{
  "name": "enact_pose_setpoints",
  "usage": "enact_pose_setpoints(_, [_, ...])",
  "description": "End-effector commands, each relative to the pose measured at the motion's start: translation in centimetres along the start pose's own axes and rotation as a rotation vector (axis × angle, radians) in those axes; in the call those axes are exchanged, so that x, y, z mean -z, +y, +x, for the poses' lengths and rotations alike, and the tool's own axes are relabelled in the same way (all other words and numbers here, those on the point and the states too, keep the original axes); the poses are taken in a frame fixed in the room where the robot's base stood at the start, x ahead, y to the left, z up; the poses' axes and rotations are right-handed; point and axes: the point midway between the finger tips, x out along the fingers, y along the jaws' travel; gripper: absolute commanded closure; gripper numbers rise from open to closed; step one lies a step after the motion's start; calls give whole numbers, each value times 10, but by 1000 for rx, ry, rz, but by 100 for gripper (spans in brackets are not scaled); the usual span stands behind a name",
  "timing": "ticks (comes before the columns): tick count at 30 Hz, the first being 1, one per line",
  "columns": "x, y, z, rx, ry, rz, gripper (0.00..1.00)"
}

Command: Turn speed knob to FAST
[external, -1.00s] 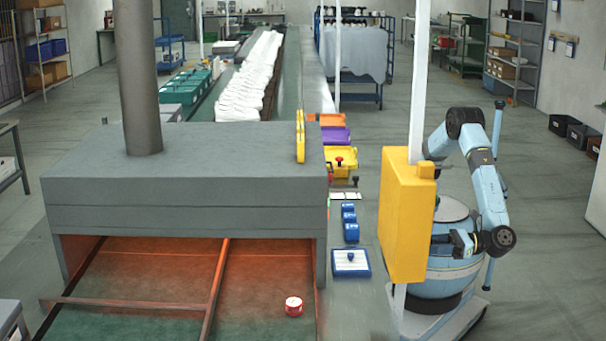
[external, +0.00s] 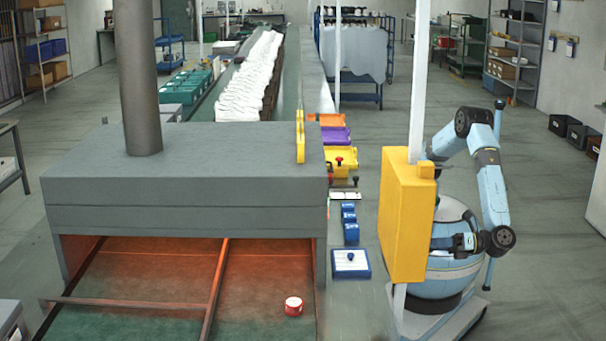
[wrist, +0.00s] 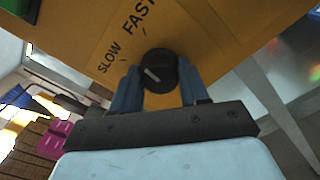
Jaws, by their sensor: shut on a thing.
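The speed knob (wrist: 168,62) is black and round with a white pointer line, on a yellow panel (wrist: 215,30) in the wrist view. The printed words SLOW (wrist: 108,58) and FAST (wrist: 138,15) stand to its left and upper left. The pointer lies on the knob's left side, nearer the SLOW side. My gripper (wrist: 158,82) is shut on the knob, with one blue finger on each side. In the external view the yellow control box (external: 407,215) hides the knob and my fingertips; my gripper (external: 441,243) shows just right of the box.
A white post (external: 420,75) rises behind the box. The floor right of my base is clear. A green part (wrist: 25,8) shows at the wrist view's upper left corner.

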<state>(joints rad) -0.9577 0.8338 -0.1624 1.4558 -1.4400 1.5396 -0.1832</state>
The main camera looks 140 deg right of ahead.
Motion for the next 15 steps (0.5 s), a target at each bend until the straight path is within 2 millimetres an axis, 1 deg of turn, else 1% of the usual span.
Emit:
enact_pose_setpoints(6, [0, -1, 0, 0, 0, 181, 86])
enact_pose_setpoints(15, [1, -3, 0, 2, 0, 355, 86])
